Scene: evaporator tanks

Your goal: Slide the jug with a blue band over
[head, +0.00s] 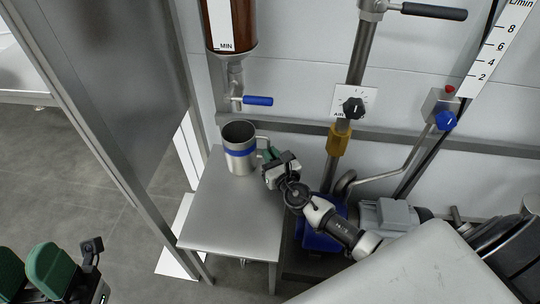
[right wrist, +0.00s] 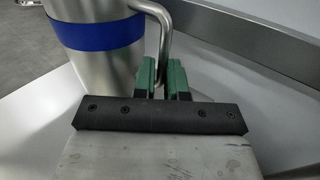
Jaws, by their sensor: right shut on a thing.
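The steel jug with a blue band (head: 239,150) stands upright on a small steel table (head: 225,215), near its back edge. It also shows in the right wrist view (right wrist: 98,40) at upper left. Its handle is on its right side. My right gripper (head: 268,155) is at the jug's right, its green fingers shut on the handle; they also show in the right wrist view (right wrist: 163,75). My left gripper (head: 30,270) is at the lower left, away from the table. Its green fingers are partly cut off by the frame, and their gap is unclear.
A brown sight vessel (head: 230,25) with a blue-handled valve (head: 257,100) hangs above the jug. A steel post (head: 85,120) stands left of the table. A pipe with a yellow fitting (head: 338,140) stands to the right. The table's front is clear.

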